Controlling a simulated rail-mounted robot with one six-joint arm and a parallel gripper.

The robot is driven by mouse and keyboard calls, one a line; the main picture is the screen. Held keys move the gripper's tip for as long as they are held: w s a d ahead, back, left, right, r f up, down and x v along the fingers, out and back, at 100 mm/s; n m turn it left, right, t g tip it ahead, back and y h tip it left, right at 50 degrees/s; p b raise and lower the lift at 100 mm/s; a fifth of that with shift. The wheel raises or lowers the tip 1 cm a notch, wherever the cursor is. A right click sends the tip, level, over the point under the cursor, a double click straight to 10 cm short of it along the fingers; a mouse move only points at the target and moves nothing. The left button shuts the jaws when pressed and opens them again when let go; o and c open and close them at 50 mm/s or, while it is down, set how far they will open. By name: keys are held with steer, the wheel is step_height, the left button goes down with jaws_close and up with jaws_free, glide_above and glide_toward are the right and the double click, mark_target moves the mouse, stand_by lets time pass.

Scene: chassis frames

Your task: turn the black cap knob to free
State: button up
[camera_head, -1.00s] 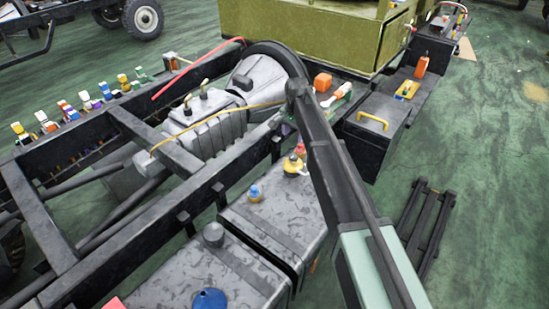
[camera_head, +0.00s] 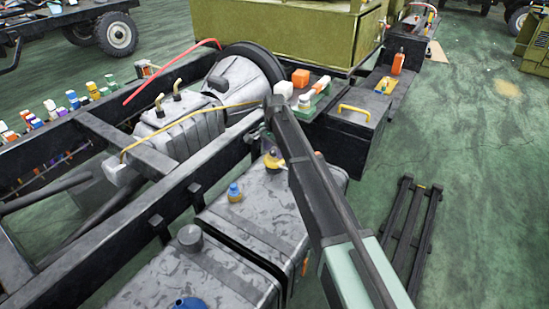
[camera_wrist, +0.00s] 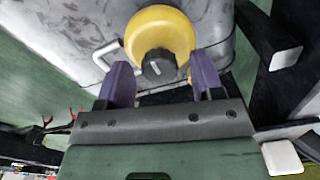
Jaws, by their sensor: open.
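In the wrist view a dark grey-black cap knob (camera_wrist: 158,67) with a short white mark sits on a round yellow fitting (camera_wrist: 160,30) on a grey tank. My gripper (camera_wrist: 165,76) has two purple fingers set apart, one to each side of the knob. Clear space shows between knob and fingers, and I see no contact. In the head view the yellow fitting (camera_head: 271,162) stands on the far end of the tank, partly hidden by my gripper and arm. The knob cannot be made out there.
Grey tanks carry a blue-topped cap (camera_head: 235,191), a grey cap (camera_head: 190,238) and a blue funnel-like piece (camera_head: 187,303). The black chassis rail (camera_head: 120,235) runs alongside. A black toolbox (camera_head: 350,128) stands behind. A dark rack (camera_head: 412,230) lies on the green floor, which is open at right.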

steer(key=shift+r, duration=0.1)
steer(key=c, duration=0.9)
steer(key=shift+c, duration=0.2)
steer(key=shift+n, duration=0.4)
steer(key=n, duration=0.3)
steer(key=shift+n, duration=0.3)
steer(key=n, duration=0.4)
steer(key=shift+n, duration=0.3)
steer(key=n, duration=0.4)
steer(key=shift+a, duration=0.1)
steer(key=n, duration=0.4)
steer(key=shift+n, duration=0.4)
